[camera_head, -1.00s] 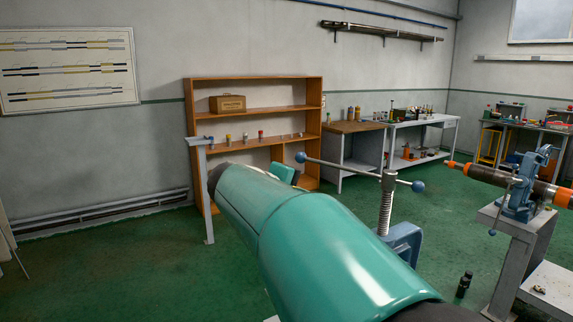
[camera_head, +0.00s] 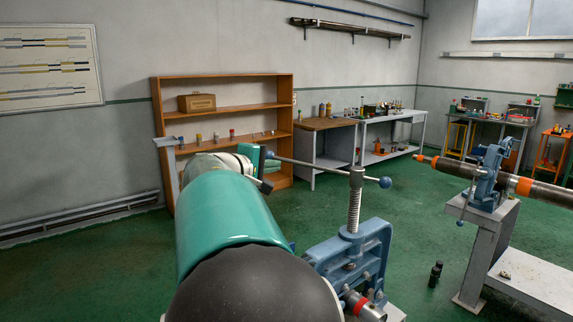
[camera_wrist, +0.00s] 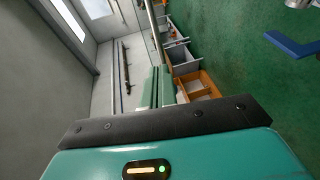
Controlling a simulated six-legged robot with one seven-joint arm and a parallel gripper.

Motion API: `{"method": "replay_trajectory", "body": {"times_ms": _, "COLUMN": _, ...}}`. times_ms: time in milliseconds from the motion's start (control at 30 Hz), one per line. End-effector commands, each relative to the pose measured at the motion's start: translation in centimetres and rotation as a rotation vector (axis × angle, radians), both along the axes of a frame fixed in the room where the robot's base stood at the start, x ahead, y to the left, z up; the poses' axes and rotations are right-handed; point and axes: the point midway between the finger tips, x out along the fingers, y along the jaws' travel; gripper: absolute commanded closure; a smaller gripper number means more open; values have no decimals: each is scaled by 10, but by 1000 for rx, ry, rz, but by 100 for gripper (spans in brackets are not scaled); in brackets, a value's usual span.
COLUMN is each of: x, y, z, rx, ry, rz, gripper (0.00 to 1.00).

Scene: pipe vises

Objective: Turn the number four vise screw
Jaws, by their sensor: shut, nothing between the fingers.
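A blue pipe vise (camera_head: 345,252) stands just right of my arm in the head view, with an upright threaded screw (camera_head: 354,208). A grey pipe end with a red band (camera_head: 364,306) shows low at the vise. In the wrist view my gripper (camera_wrist: 157,88) is shut and empty. A blue part (camera_wrist: 292,46) shows there at upper right.
A second blue vise (camera_head: 487,180) on a grey stand at right holds a long pipe (camera_head: 545,192) with orange bands. A small black bottle (camera_head: 435,274) stands on the green floor. A wooden shelf (camera_head: 222,107) and workbenches line the back wall. Open floor lies between.

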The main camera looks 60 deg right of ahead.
Motion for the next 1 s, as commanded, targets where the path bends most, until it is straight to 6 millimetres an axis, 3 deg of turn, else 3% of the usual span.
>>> {"method": "replay_trajectory", "body": {"times_ms": 200, "x": -6, "y": -43, "z": -9, "rx": -1, "ry": 3, "rz": -3, "gripper": 100}}
{"method": "replay_trajectory", "body": {"times_ms": 400, "x": -8, "y": -66, "z": -13, "rx": -1, "ry": 1, "rz": 1, "gripper": 100}}
{"method": "replay_trajectory", "body": {"times_ms": 1000, "x": -6, "y": -70, "z": -14, "rx": -1, "ry": 0, "rz": 0, "gripper": 100}}
